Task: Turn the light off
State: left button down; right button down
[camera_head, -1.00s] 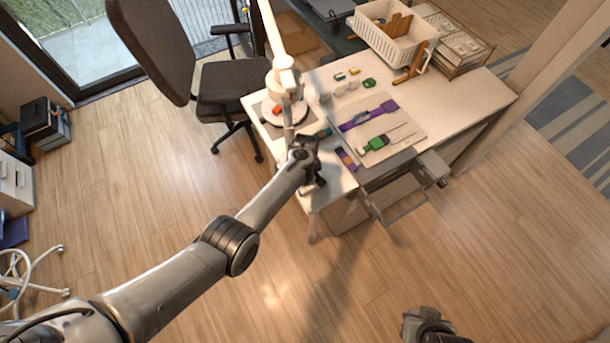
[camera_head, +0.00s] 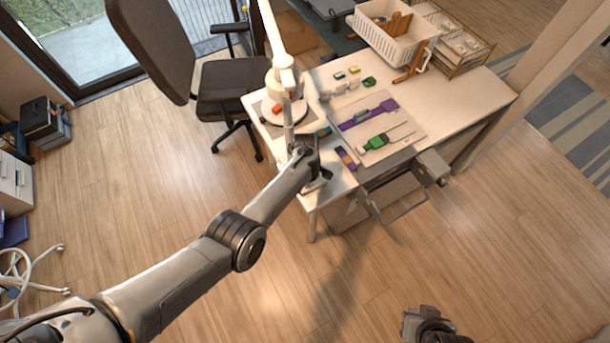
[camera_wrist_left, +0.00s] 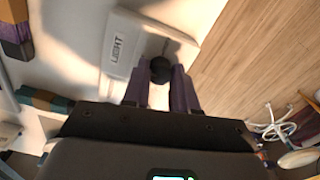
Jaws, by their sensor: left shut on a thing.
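A white switch plate marked LIGHT (camera_wrist_left: 119,46) lies on the pale desk top in the left wrist view. A round black knob (camera_wrist_left: 161,68) stands beside the lettering. My left gripper (camera_wrist_left: 160,84) has its purple fingers shut on this knob. In the head view my left gripper (camera_head: 318,176) is low at the desk's near left corner, and the arm mostly hides the switch. A white lamp-like stand (camera_head: 285,77) rises behind it. My right gripper (camera_head: 411,322) is at the bottom edge, away from the desk; its fingers are unclear.
The white desk (camera_head: 470,100) holds a board with purple and green tools (camera_head: 374,128) and a white basket (camera_head: 385,38). An open drawer (camera_head: 395,205) juts from the front. A dark office chair (camera_head: 228,82) stands behind left. The foreground floor is clear.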

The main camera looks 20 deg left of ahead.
pick_arm(q)
jog(key=c, duration=0.9)
grip_release()
jog(key=shift+r, duration=0.1)
jog(key=shift+r+p, duration=2.1)
jog(key=shift+r, duration=3.2)
